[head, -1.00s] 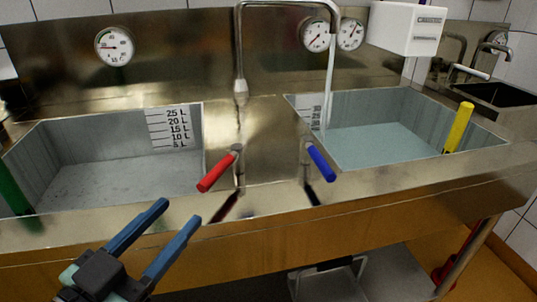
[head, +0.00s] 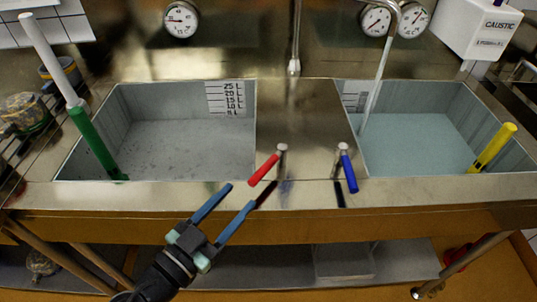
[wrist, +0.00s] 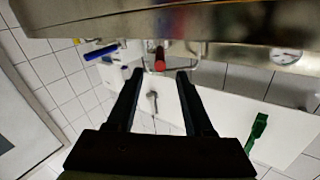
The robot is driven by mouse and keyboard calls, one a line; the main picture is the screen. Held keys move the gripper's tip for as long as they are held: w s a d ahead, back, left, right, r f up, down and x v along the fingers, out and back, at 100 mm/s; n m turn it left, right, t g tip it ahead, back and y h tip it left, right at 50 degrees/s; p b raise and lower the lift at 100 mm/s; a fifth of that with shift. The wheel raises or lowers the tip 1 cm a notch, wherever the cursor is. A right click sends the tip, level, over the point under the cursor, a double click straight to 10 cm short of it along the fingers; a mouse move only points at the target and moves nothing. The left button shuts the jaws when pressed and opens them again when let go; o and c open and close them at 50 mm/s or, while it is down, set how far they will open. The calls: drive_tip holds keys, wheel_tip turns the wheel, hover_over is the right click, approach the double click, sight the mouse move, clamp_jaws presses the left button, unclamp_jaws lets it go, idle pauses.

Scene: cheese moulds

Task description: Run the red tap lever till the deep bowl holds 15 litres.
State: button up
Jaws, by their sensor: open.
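The red tap lever (head: 263,170) sticks out from the steel panel between two basins, slanting down to the left. My gripper (head: 240,195) is open and empty, just below and left of the lever, apart from it. In the wrist view the red lever (wrist: 160,58) shows beyond the gap between the fingertips (wrist: 160,73). The left basin (head: 180,135) has a litre scale (head: 226,98) from 5 to 25 on its back wall and looks empty. The right basin (head: 420,140) holds bluish water, with a pale stream (head: 376,80) falling into it. Its scale is partly hidden.
A blue lever (head: 348,172) sits right of the red one. A green-and-white rod (head: 93,143) leans in the left basin, and a yellow rod (head: 492,149) stands in the right. Gauges (head: 181,21) and a caustic box (head: 480,27) are behind. The steel front edge runs beneath the levers.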

sight(278, 155)
drive_tip(key=p+x, duration=0.1)
drive_tip(key=x, duration=1)
drive_tip(key=shift+w+d+p, duration=0.2)
drive_tip(key=shift+w+p, duration=0.05)
drive_tip(key=shift+p, duration=0.15)
clamp_jaws()
idle(0.8)
